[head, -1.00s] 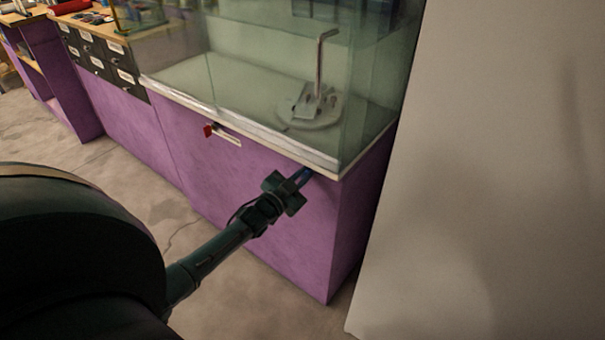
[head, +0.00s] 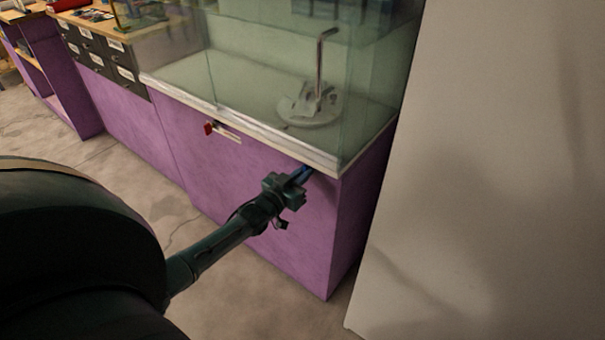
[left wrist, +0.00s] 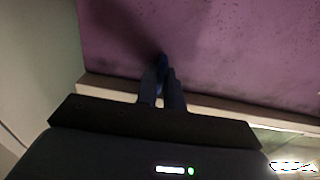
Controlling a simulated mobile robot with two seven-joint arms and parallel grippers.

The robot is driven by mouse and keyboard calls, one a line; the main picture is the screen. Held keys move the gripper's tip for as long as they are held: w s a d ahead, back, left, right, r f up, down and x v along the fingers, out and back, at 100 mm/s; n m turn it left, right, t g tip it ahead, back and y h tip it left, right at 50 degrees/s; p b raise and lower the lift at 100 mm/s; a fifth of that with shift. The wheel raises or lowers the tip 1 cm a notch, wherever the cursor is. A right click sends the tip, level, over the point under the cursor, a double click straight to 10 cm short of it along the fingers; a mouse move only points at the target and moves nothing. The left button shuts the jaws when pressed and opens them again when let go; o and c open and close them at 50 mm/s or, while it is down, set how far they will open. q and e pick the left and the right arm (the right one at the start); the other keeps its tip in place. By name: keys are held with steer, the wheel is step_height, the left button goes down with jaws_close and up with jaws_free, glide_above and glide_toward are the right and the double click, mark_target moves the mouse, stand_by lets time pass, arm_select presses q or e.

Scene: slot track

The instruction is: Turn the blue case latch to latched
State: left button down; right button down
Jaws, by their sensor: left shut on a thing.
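The blue case latch (head: 301,173) is on the purple front of the display case, just under the pale ledge near its right corner. It also shows in the left wrist view (left wrist: 162,66), between my fingertips. My left gripper (head: 297,177) is shut on it, and the fingers hide most of the latch. In the left wrist view my left gripper (left wrist: 162,88) has its fingers close together around the blue part. I cannot read the latch's exact angle. My right gripper is in neither view.
A red latch (head: 208,128) sits beside a pale plate further left on the same front. The glass case (head: 270,70) above holds a bent metal rod on a round base. A pale wall panel (head: 480,180) stands close on the right. Grey floor (head: 140,210) is open at left.

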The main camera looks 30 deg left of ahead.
arm_select(q)
steer(key=c, duration=1.5)
jaws_free()
steer(key=shift+s, duration=0.1)
steer(key=s, duration=0.4)
steer(key=s+p, duration=0.1)
steer(key=s, duration=0.3)
steer(key=s+a, duration=0.1)
steer(key=s, duration=0.4)
